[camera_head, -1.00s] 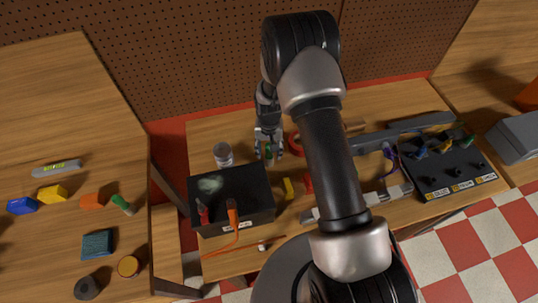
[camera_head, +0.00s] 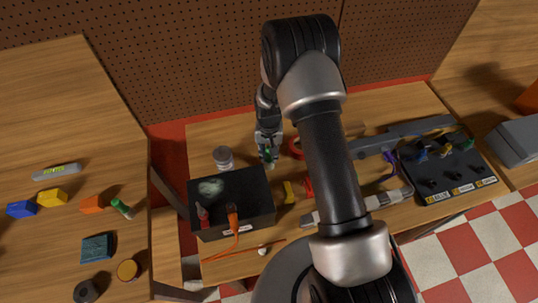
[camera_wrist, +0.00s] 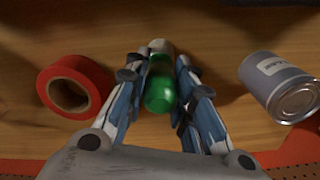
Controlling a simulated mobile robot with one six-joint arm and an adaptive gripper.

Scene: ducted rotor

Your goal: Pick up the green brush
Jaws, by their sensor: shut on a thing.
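The green brush (camera_wrist: 160,92) shows in the wrist view as a rounded green body with a pale grey end. It is between the two fingers of my gripper (camera_wrist: 160,66), which is shut on it. In the head view my gripper (camera_head: 268,157) points down over the middle table, behind the black box, and a bit of green shows at its fingers. Most of the brush is hidden there by the fingers. I cannot tell whether it touches the table.
A red tape roll (camera_wrist: 74,86) and a grey can (camera_wrist: 281,87) flank the gripper in the wrist view. Another green-ended thing (camera_head: 121,208) lies on the left table.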

